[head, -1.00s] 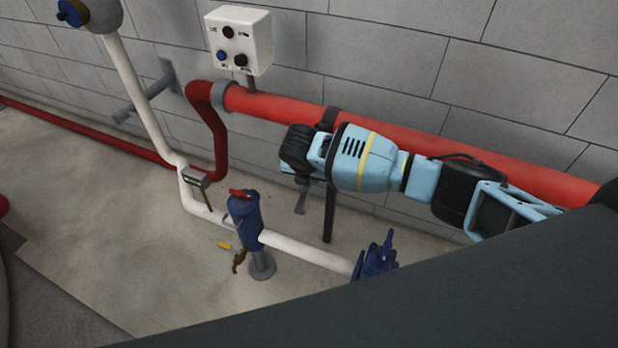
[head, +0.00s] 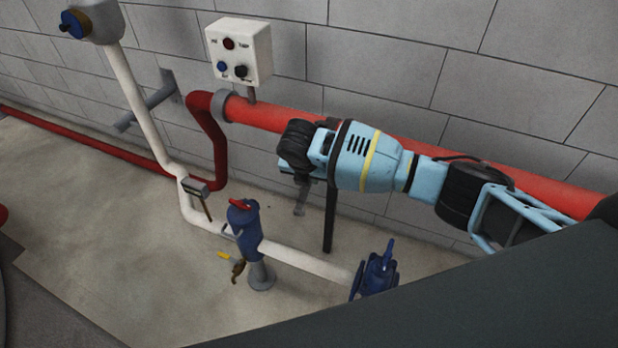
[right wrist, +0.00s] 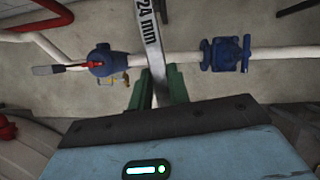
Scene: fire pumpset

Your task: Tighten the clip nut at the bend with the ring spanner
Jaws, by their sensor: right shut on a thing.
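My right gripper (head: 300,182) is shut on the ring spanner (right wrist: 150,38), a flat grey bar marked "24 mm". In the right wrist view the spanner stands up between the green fingers (right wrist: 158,95), and its far end is out of frame. In the head view a small grey part of the spanner (head: 300,208) shows below the gripper, in front of the wall. A grey clip (head: 220,106) sits around the red pipe at its bend, left of and apart from the gripper. I cannot make out its nut. My left gripper is not in view.
The red pipe (head: 270,117) runs along the block wall behind my right arm, with a black post (head: 329,220) under it. A control box (head: 238,50) hangs above the bend. Below are a white pipe (head: 305,262), a blue hydrant valve (head: 244,225) and a blue valve (head: 376,275).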

